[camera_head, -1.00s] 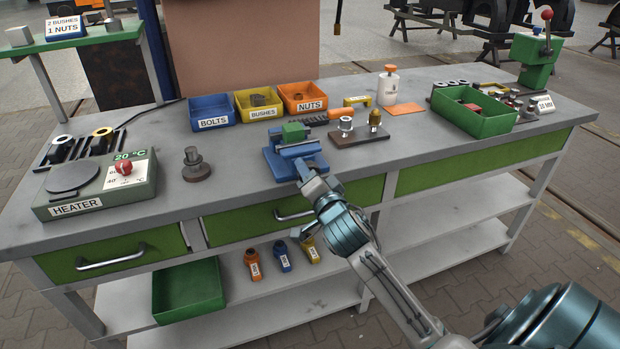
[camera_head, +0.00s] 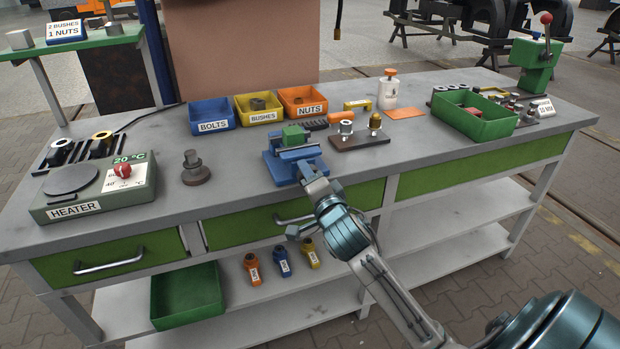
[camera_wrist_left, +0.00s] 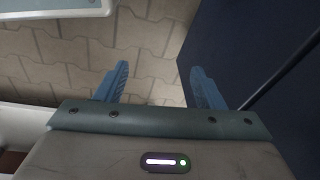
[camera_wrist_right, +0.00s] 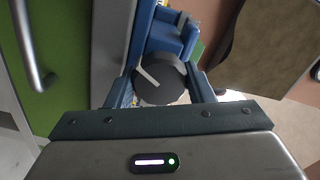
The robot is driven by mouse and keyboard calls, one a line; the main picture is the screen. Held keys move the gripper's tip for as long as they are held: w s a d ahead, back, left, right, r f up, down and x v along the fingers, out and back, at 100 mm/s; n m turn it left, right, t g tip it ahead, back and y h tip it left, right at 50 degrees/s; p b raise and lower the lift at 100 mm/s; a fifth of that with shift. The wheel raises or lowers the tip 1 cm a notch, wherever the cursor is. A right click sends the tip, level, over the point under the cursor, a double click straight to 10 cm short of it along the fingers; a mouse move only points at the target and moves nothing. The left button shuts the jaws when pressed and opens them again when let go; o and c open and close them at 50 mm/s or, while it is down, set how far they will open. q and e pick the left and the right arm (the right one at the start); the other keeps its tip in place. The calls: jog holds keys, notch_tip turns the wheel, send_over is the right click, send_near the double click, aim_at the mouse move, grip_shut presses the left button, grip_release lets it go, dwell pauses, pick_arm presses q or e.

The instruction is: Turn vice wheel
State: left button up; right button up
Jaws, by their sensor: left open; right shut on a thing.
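The blue vice (camera_head: 283,168) stands at the front edge of the grey workbench, with a green block (camera_head: 293,134) at its jaws. My right gripper (camera_head: 307,173) reaches it from the front. In the right wrist view the vice wheel (camera_wrist_right: 160,84) is a dark round knob with a white line, between the fingers of my right gripper, which is shut on it. The fingers hide the wheel in the head view. My left gripper (camera_wrist_left: 160,85) is open and empty above paving; it is not in the head view.
On the bench (camera_head: 240,182) are blue, yellow and orange bins behind the vice, a board with metal fittings (camera_head: 358,139) to its right, a heater (camera_head: 95,190) at the left, and a green tray (camera_head: 473,116) at the right. A drawer handle (camera_head: 293,217) sits below the vice.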

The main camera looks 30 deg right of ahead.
jog(key=o, duration=1)
pick_arm(q)
jog(key=r, duration=0.1)
jog(key=w+r+b, duration=0.1)
jog(key=r, duration=0.1)
jog(key=w+r, duration=0.1)
jog(key=r, duration=0.1)
jog(key=shift+d+b, duration=0.2)
jog(key=shift+b, duration=0.1)
pick_arm(e)
jog(key=v, duration=1)
jog(key=shift+s+a, duration=0.15)
jog(key=shift+s, duration=0.2)
jog(key=shift+f, duration=0.1)
